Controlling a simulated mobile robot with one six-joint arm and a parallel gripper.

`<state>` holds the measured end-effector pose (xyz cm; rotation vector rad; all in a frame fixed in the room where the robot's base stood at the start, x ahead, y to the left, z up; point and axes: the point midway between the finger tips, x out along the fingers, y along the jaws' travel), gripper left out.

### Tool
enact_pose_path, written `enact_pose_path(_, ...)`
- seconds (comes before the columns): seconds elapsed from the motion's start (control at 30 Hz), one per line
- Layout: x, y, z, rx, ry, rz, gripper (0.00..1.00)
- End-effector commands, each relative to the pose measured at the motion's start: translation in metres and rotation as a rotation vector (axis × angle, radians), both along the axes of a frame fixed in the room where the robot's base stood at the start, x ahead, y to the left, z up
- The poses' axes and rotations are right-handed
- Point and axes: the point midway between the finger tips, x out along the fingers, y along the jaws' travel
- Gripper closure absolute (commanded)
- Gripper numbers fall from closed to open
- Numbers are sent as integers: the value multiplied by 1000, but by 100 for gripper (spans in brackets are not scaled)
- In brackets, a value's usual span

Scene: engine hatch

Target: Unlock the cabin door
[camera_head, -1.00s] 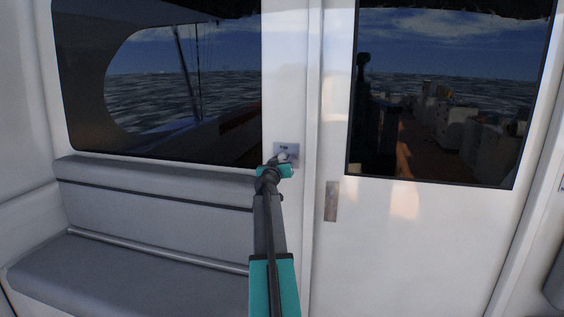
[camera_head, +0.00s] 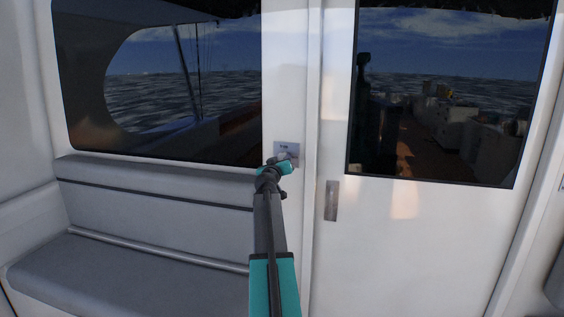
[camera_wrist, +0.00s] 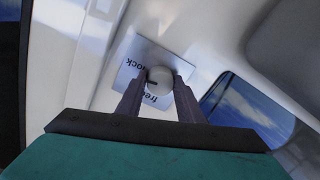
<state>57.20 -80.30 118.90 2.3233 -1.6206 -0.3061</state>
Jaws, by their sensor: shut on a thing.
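A lock knob (camera_wrist: 160,78), round and pale with a dark line across it, sits on a small plate (camera_wrist: 132,72) with the words "free" and "lock". My gripper (camera_wrist: 159,92) has one finger on each side of the knob and is shut on it. In the head view the plate (camera_head: 286,147) is on the white post left of the cabin door (camera_head: 420,235). My gripper (camera_head: 283,159) reaches up to the plate there and hides most of the knob. The door looks closed.
The door has a dark window (camera_head: 440,90) and a recessed metal handle plate (camera_head: 332,200) on its left side. A grey bench (camera_head: 130,270) stands left of my arm, under a large window (camera_head: 180,85).

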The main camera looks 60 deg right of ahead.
Motion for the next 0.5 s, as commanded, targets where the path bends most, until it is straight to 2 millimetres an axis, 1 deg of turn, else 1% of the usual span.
enact_pose_path(0.5, 2, 2, 0, -115, 367, 2, 89)
